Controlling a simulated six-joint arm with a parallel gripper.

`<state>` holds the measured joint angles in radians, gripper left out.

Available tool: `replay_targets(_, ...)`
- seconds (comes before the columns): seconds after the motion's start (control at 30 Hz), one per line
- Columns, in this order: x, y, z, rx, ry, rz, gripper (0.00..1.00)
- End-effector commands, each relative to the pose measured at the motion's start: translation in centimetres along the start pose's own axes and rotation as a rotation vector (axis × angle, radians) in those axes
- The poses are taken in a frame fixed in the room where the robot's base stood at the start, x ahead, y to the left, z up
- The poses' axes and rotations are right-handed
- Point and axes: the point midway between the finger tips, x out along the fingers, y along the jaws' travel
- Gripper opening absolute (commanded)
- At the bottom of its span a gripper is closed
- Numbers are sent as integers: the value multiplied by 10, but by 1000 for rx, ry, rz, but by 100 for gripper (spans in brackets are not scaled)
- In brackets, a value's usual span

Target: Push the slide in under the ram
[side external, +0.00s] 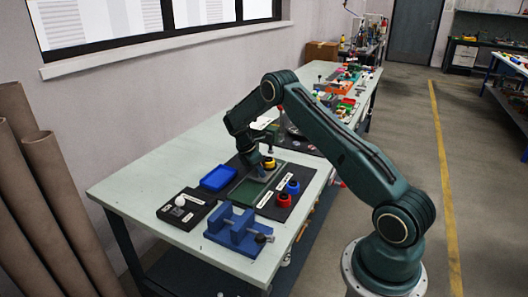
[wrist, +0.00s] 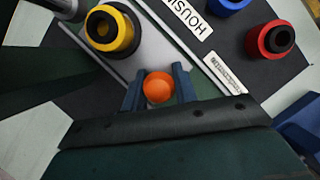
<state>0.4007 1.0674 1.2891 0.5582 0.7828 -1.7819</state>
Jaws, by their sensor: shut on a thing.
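My gripper (wrist: 158,78) is shut on the orange knob (wrist: 158,88) of the slide, with one blue finger on each side of it. The slide's grey plate (wrist: 165,52) extends away from the knob between thin rails. A yellow cup with a black ring (wrist: 108,30) stands upright at the plate's far left in the wrist view. A grey metal cylinder, possibly the ram (wrist: 66,8), shows at the top left corner, beside the yellow cup. In the side view my gripper (side external: 254,168) is low over the bench, and the yellow cup (side external: 269,163) is just beyond it. The knob is hidden there.
A red cup (side external: 284,200) and a blue cup (side external: 293,187) stand on the dark mat to the right. The bench's left end is clear.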

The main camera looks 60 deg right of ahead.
Motion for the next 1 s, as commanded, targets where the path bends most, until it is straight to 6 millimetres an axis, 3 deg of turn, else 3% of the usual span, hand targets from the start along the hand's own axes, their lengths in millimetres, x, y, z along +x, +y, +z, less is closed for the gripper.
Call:
replay_targets(0.2, 7, 13, 18, 2, 0, 4, 0)
replay_targets(0.47, 7, 15, 20, 4, -2, 9, 0)
replay_targets(0.5, 7, 15, 21, 5, -2, 9, 32)
replay_targets(0.57, 7, 15, 21, 5, -2, 8, 44)
replay_targets(1.0, 4, 14, 18, 2, 0, 4, 47)
